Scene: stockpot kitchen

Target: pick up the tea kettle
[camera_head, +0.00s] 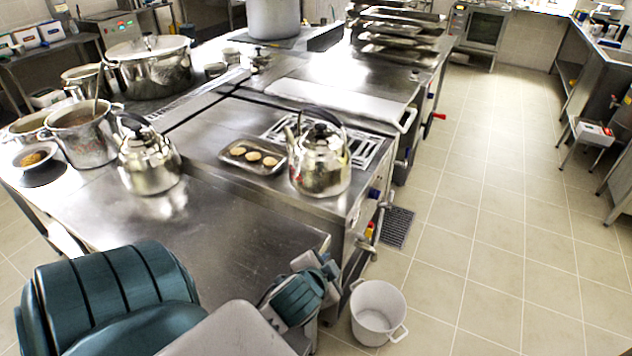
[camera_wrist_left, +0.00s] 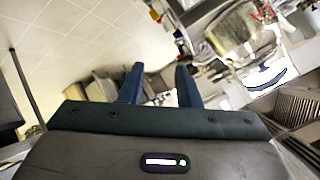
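One shiny steel tea kettle (camera_head: 320,168) with a black arched handle stands upright on the cooktop, right of a small tray. A second similar kettle (camera_head: 150,165) stands upright on the steel counter to the left. The frames do not show which one is meant. In the left wrist view, my left gripper (camera_wrist_left: 159,67) has its two dark fingers apart with nothing between them. A shiny rounded metal vessel (camera_wrist_left: 240,35) shows beyond it at upper right; I cannot tell which one it is. In the head view my teal and grey arm is in front of the counter, apart from both kettles. My right gripper is not in view.
The tray (camera_head: 235,163) holds several round pieces beside the right kettle. Pots, including an open one (camera_head: 82,140) with a ladle, crowd the left counter. The near steel counter (camera_head: 225,235) is clear. A white bucket (camera_head: 378,318) stands on the tiled floor, which is open to the right.

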